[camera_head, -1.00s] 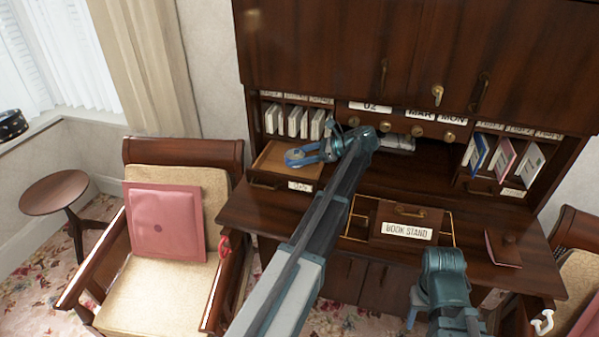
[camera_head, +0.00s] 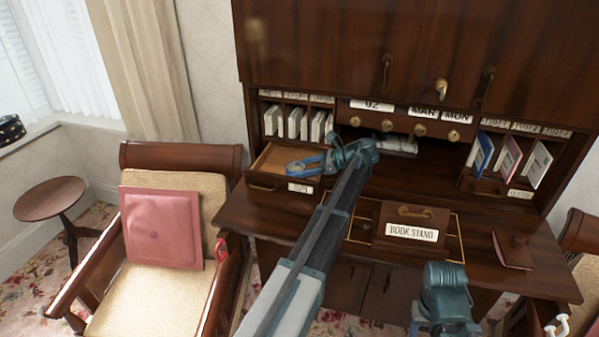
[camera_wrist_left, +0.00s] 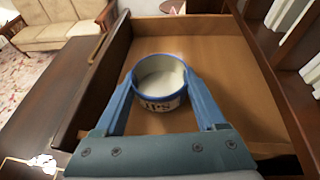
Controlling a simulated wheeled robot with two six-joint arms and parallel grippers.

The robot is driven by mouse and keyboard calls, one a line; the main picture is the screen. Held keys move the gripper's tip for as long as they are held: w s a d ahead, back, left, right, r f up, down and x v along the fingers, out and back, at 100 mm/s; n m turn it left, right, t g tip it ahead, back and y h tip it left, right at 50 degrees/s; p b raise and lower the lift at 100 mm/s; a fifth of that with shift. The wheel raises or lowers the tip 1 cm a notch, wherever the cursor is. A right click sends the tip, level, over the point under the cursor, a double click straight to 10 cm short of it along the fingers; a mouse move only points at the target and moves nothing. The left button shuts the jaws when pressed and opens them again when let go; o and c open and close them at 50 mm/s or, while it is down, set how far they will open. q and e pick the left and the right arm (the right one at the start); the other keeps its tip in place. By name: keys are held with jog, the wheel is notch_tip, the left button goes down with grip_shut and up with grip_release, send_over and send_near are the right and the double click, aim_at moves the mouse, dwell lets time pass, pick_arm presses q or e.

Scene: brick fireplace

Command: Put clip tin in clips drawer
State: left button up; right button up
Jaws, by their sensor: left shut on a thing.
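The clip tin (camera_wrist_left: 160,88) is a round white tin with a blue rim and lettering ending in "IPS". It shows upright between the fingers of my left gripper (camera_wrist_left: 160,100) in the left wrist view. My left gripper (camera_head: 300,164) is shut on it. The tin is inside the outline of the open clips drawer (camera_head: 278,157), at the desk's left; whether it touches the floor is unclear. The drawer's wooden floor shows in the left wrist view (camera_wrist_left: 215,55). In the head view the fingers mostly hide the tin. My right arm shows at the bottom right; its fingers cannot be made out.
A brown notebook (camera_head: 512,249) lies to the right. Envelopes (camera_head: 300,124) fill slots above the clips drawer. An armchair with a pink cushion (camera_head: 160,225) stands left of the desk.

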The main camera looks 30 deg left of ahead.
pick_arm(q)
jog(key=shift+f, duration=0.25)
jog(key=o, duration=1.3)
jog(key=shift+r, duration=0.1)
jog(key=shift+r, duration=0.15)
jog(key=shift+w+d+r, duration=0.1)
jog(key=shift+d+r, duration=0.05)
jog(key=shift+d, duration=0.05)
jog(key=p+v, duration=0.2)
jog(key=v, duration=0.4)
jog(key=shift+r+p, duration=0.1)
jog(key=shift+p, duration=0.3)
jog(key=shift+w+d, duration=0.15)
jog(key=shift+d, duration=0.3)
